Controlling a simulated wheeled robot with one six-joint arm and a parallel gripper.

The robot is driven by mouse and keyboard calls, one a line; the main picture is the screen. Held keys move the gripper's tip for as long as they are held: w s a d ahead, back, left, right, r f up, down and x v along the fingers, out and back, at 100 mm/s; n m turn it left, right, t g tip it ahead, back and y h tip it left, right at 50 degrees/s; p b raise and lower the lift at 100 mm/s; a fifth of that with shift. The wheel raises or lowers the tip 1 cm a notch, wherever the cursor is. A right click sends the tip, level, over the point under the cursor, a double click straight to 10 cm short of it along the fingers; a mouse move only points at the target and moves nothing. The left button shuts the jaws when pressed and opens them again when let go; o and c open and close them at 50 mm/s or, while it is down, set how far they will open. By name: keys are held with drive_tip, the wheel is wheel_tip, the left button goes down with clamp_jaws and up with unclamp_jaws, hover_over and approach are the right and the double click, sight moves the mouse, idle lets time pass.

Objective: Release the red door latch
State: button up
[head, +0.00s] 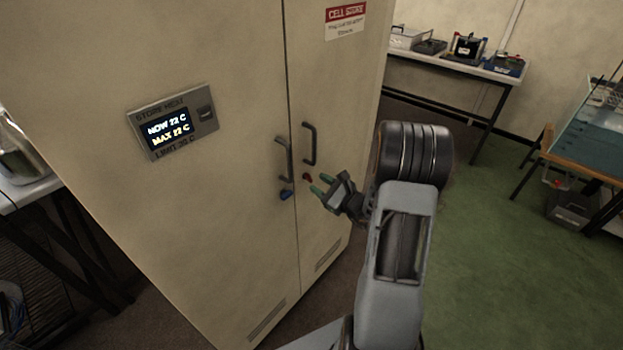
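The red latch (307,177) is a small knob on the right door of the tall cream cabinet (220,220), just below that door's dark handle (309,145). My gripper (322,186) is in front of the right door, its green-tipped fingers apart and pointing left toward the door. The fingertips are just right of and slightly below the red latch in the picture. I cannot tell whether they touch the door. Nothing shows between the fingers. Both cabinet doors look closed.
A blue latch (286,194) sits below the left door's handle (284,158). A temperature display (173,122) is on the left door. A bench (455,67) stands at the back and a wooden table (572,162) at the right. Green floor (490,240) is clear on the right.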

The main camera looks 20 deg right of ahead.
sight(311, 180)
drive_tip(key=shift+x, duration=1.9)
drive_tip(key=shift+c, duration=0.4)
drive_tip(key=shift+s, duration=0.1)
clamp_jaws()
